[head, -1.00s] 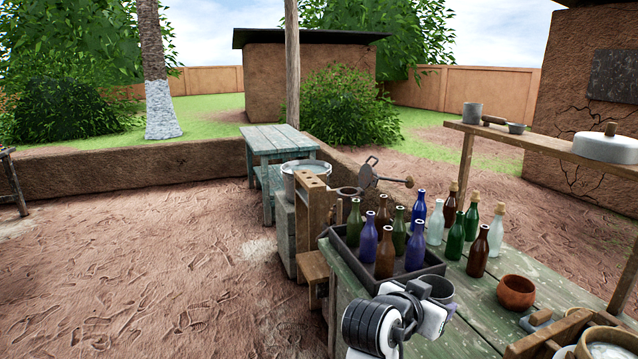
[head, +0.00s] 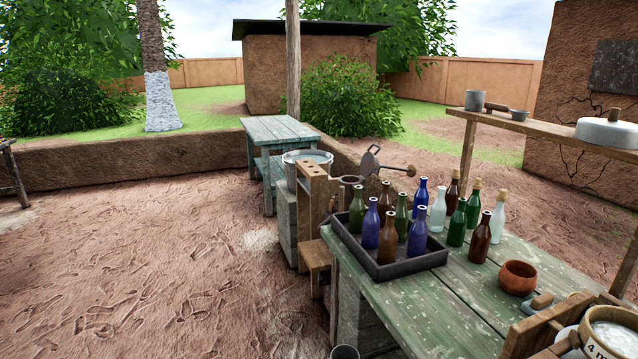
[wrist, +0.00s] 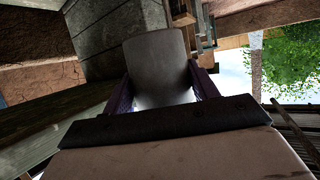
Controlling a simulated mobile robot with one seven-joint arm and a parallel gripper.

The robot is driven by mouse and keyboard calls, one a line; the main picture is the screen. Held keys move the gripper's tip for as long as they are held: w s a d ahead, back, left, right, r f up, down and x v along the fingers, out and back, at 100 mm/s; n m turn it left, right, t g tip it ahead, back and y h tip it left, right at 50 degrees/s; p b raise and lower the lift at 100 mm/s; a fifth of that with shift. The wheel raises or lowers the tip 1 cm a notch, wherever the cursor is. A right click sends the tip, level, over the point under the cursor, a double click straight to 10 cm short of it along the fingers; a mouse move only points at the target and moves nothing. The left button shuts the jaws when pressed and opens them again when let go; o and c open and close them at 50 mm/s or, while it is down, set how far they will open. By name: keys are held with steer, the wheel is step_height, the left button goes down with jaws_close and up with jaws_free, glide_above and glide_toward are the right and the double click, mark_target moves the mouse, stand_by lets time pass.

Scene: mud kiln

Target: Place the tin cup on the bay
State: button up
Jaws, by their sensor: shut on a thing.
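The tin cup (wrist: 157,62) is grey and fills the middle of the wrist view, tilted in that picture. My gripper (wrist: 161,80) is shut on it, with a dark purple finger on each side. In the head view a grey rim, apparently the cup (head: 345,352), shows at the bottom edge, low beside the green table. My gripper is out of that view. I cannot tell which place is the bay.
The green table (head: 408,300) carries a dark crate (head: 405,263) of bottles, several loose bottles and a clay bowl (head: 517,278). A wooden stand (head: 313,225) and a bucket (head: 306,160) stand behind. Open ground (head: 150,270) lies left.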

steer(key=s+a+f, duration=0.3)
steer(key=f, duration=0.3)
steer(key=s+a+f+n+y, duration=0.1)
steer(key=s+a+f, duration=0.2)
steer(key=f, duration=0.4)
steer(key=shift+s+a+b, duration=0.2)
steer(key=shift+s+b, duration=0.1)
steer(key=shift+s, duration=0.2)
steer(key=shift+f, duration=0.1)
steer(key=shift+d, duration=0.2)
